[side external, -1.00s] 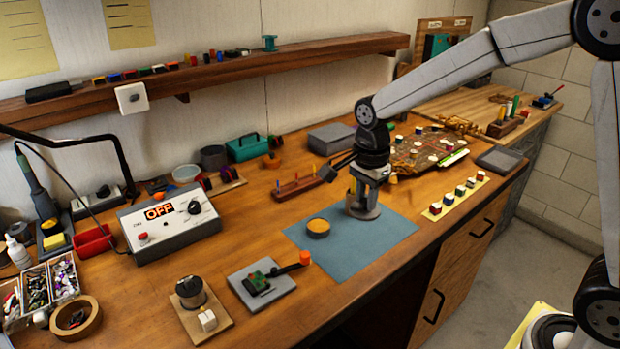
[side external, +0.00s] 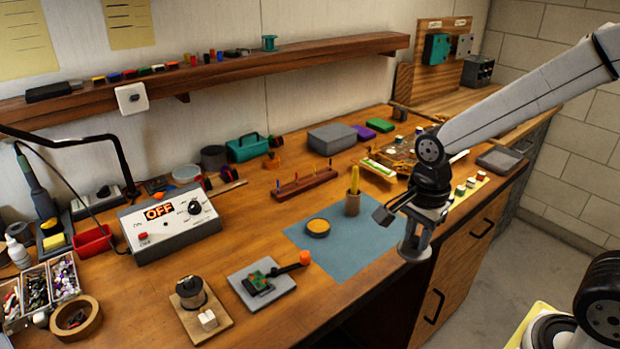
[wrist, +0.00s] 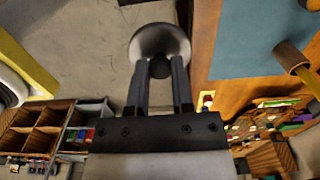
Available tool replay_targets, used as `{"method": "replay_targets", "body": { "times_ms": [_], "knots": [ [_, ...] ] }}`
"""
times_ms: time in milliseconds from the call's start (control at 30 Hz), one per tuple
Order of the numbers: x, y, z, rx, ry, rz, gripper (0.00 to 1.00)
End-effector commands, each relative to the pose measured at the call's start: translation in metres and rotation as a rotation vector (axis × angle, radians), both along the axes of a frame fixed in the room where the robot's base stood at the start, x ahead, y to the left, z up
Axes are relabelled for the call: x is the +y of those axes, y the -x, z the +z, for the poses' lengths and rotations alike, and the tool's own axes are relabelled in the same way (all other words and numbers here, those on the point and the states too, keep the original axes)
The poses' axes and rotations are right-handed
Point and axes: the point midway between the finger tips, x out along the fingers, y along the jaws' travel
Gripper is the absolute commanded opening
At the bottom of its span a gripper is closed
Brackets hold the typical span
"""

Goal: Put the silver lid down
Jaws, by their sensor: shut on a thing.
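My gripper (side external: 420,228) is shut on the silver lid (side external: 413,254), and the lid hangs below the fingers. In the wrist view my gripper (wrist: 160,75) holds the lid (wrist: 160,38) by its dark knob (wrist: 160,68). The lid shows against the grey floor there, clear of the bench edge. In the side view it is just past the right end of the blue mat (side external: 345,250), at the bench's front edge. The exact height of the lid cannot be told.
A tan cup (side external: 352,205) with a yellow item in it stands on the mat, beside a round container with orange contents (side external: 318,228). A green board on a grey pad (side external: 262,284) lies to the left. The mat's front part is clear. Drawers (side external: 436,305) are below the bench edge.

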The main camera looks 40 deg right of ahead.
Motion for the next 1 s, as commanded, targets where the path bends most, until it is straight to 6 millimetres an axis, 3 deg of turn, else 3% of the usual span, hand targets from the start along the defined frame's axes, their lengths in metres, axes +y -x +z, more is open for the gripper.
{"method": "replay_targets", "body": {
  "times_ms": [200,467,1000],
  "knots": [
    [0.000,0.009,-0.002,0.000,0.000,0.000,0.00],
    [0.000,0.005,-0.004,0.000,0.000,0.000,0.00],
    [0.001,-0.048,-0.027,0.001,0.000,0.000,0.00]
  ]
}}
